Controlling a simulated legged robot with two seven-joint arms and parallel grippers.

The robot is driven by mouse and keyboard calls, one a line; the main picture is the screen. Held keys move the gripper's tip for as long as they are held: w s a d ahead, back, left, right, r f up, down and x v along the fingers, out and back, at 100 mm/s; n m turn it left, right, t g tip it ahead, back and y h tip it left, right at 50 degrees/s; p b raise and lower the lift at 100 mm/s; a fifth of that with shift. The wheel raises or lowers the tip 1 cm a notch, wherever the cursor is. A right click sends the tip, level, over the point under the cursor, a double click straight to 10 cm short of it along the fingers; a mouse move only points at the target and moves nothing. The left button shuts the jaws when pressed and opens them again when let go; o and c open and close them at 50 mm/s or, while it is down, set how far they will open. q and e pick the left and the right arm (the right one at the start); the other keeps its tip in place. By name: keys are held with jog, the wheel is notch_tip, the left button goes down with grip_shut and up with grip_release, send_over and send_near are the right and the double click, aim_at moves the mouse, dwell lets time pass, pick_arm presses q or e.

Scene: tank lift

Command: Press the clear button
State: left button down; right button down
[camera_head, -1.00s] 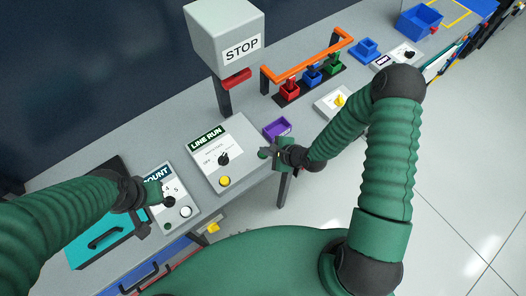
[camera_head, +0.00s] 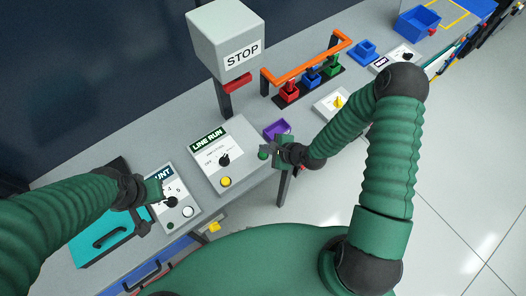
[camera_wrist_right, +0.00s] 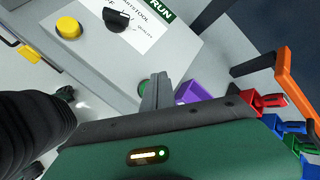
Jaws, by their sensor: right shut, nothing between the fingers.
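The COUNT panel (camera_head: 180,190) lies on the bench at the left in the head view. It has a dark knob, a small dark green button and a white button (camera_head: 187,211); no label reading "clear" is legible. My left gripper (camera_head: 157,189) is over the panel's upper left edge and hides part of its title. Its fingers are too small to read. My right gripper (camera_head: 266,153) is shut and empty, at the bench's front edge right of the LINE RUN panel (camera_head: 221,150). Its fingers also show in the right wrist view (camera_wrist_right: 156,92).
A STOP box (camera_head: 225,40) on a post stands behind the LINE RUN panel. A purple tray (camera_head: 277,129) is close to my right gripper. An orange rail (camera_head: 305,62) spans red, blue and green handles. A teal case (camera_head: 104,232) lies at the far left.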

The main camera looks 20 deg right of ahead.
aim_at(266, 155)
notch_tip(266, 155, up, 4)
jog(key=p, duration=0.3)
jog(key=shift+r, duration=0.25)
jog(key=shift+f, duration=0.15)
jog(key=shift+f, duration=0.1)
jog(key=s+d+f+n+g+h+b, duration=0.4)
jog(key=s+d+n+b, duration=0.2)
jog(key=n+b, duration=0.6)
jog(key=s+r+n+g+b, duration=0.1)
jog(key=s+r+n+b, duration=0.2)
jog(key=s+n+b, duration=0.2)
jog(key=s+a+n, duration=0.1)
jog(key=s+n, duration=0.2)
jog(key=shift+r+n+h, duration=0.3)
jog(key=shift+r+h, duration=0.05)
jog(key=shift+h, duration=0.05)
